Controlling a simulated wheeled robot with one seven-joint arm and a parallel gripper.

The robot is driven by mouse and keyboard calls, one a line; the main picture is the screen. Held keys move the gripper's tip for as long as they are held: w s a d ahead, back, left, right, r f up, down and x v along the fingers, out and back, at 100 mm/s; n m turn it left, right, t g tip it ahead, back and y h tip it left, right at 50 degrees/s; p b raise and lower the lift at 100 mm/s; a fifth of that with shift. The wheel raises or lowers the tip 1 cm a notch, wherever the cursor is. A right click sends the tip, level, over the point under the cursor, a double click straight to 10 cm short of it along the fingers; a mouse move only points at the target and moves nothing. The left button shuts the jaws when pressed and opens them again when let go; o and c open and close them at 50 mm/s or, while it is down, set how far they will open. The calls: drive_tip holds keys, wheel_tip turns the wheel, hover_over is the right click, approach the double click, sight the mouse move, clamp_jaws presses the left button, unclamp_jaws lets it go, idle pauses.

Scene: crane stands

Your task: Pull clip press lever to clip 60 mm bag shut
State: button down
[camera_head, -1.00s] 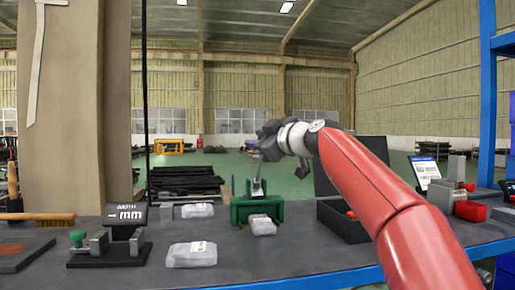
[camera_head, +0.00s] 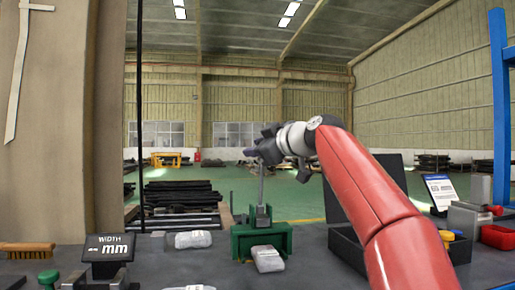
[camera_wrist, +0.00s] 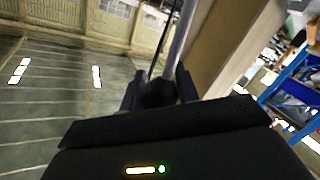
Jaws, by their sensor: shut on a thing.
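My gripper (camera_head: 263,157) is shut on the upper end of the lever, above the press. In the wrist view the dark fingertips (camera_wrist: 161,92) close around the grey rod, which runs up past them. A clear bag with a pale label (camera_head: 267,259) lies against the front of the press. I cannot tell whether its neck is in the press.
A width display (camera_head: 107,247) stands at left; its number is unreadable. A second bag (camera_head: 188,240) lies left of the press, and another (camera_head: 190,287) is cut off at the bottom. A black bin (camera_head: 347,247) stands at right, beside my red arm. A brush (camera_head: 27,250) lies far left.

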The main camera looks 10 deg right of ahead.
drive_tip(key=shift+w+d+f, duration=0.15)
drive_tip(key=shift+w+f, duration=0.1)
drive_tip(key=shift+f, duration=0.25)
drive_tip(key=c, duration=1.5)
unclamp_jaws()
drive_tip(key=o, duration=0.3)
drive_tip(key=shift+w+f, duration=0.1)
drive_tip(key=shift+w, duration=0.05)
drive_tip(key=shift+o, duration=0.4)
drive_tip(key=b+v, duration=0.3)
drive_tip(key=v, duration=0.5)
drive_tip(key=shift+r, duration=0.25)
